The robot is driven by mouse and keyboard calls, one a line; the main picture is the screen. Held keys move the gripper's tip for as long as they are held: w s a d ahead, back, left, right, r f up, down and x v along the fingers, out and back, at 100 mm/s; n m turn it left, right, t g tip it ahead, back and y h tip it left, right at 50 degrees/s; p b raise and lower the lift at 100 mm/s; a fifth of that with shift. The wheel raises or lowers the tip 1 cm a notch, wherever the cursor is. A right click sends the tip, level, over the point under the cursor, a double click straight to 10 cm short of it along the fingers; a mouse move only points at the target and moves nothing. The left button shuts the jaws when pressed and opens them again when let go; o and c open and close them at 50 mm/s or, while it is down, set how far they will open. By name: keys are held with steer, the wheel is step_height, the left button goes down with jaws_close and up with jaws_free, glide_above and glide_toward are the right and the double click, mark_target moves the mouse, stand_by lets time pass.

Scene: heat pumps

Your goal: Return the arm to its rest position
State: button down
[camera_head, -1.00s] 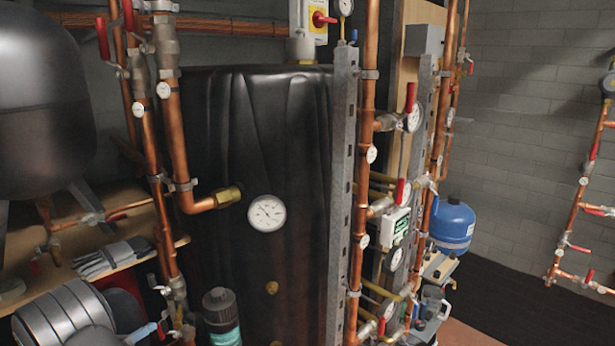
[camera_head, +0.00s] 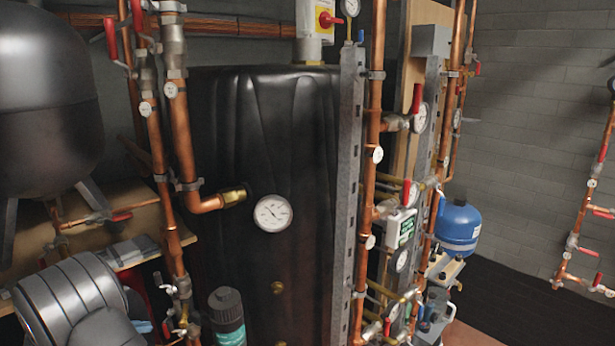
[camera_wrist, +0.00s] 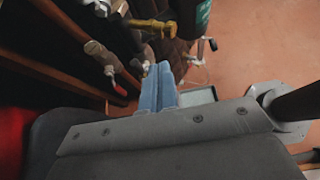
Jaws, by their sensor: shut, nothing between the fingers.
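My gripper (camera_wrist: 158,90) shows in the wrist view as two blue fingers lying side by side, shut with nothing between them. They point away from the camera, towards brass valves (camera_wrist: 152,25) and pipework, over the reddish floor. I cannot tell how close they are to the pipes. In the head view my grey arm (camera_head: 75,302) fills the lower left corner. Only a sliver of blue shows beside it there, and the arm hides most of the gripper.
Copper pipes with valves (camera_head: 172,180) rise close to the right of my arm. A dark bottle (camera_head: 227,312) stands in front of the black tank (camera_head: 262,170).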

steer(key=shift+x, duration=1.45)
steer(key=c, duration=2.2)
jaws_free()
steer(key=c, duration=1.3)
jaws_free()
steer(key=shift+c, duration=0.2)
steer(key=n+t+y, duration=0.5)
steer(key=n+y, duration=0.1)
glide_toward(164, 330)
steer(key=x, duration=1.1)
steer(key=shift+c, duration=0.5)
jaws_close()
